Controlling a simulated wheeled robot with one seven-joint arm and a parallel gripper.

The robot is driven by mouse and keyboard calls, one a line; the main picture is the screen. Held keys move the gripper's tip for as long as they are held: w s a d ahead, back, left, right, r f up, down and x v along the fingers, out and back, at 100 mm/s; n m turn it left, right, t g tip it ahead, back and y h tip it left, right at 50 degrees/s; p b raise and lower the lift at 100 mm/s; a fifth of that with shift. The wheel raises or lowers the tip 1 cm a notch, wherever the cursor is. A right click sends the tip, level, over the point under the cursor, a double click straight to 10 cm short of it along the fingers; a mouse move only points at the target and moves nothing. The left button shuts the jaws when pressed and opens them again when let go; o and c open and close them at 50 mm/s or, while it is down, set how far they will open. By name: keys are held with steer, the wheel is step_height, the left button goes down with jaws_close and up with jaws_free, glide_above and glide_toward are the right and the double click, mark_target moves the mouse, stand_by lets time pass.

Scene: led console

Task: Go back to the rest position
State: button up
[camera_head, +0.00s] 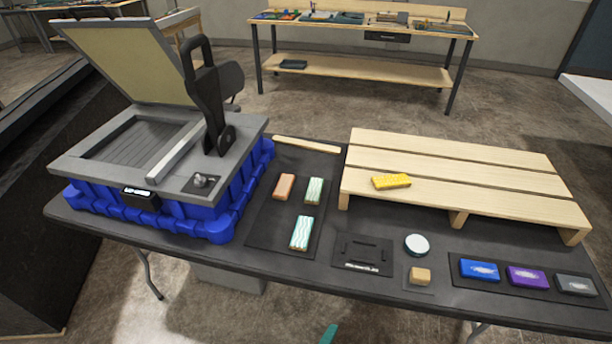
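My gripper and arm do not show clearly in the head view. A small teal piece (329,334) shows at the bottom edge, in front of the table; I cannot tell what it belongs to. The dark table (215,258) holds a grey press with a raised lid (125,60) and a black handle (205,95), on a blue crate-like base (150,215). A yellow block (391,181) lies on a wooden slatted pallet (450,165).
An orange block (284,186) and two striped blocks (314,190) lie on a dark mat. Blue (480,270), purple (527,277) and grey (576,285) blocks lie at right. A round white-topped piece (417,244) and a tan block (420,276) sit near the front. A workbench (350,70) stands behind.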

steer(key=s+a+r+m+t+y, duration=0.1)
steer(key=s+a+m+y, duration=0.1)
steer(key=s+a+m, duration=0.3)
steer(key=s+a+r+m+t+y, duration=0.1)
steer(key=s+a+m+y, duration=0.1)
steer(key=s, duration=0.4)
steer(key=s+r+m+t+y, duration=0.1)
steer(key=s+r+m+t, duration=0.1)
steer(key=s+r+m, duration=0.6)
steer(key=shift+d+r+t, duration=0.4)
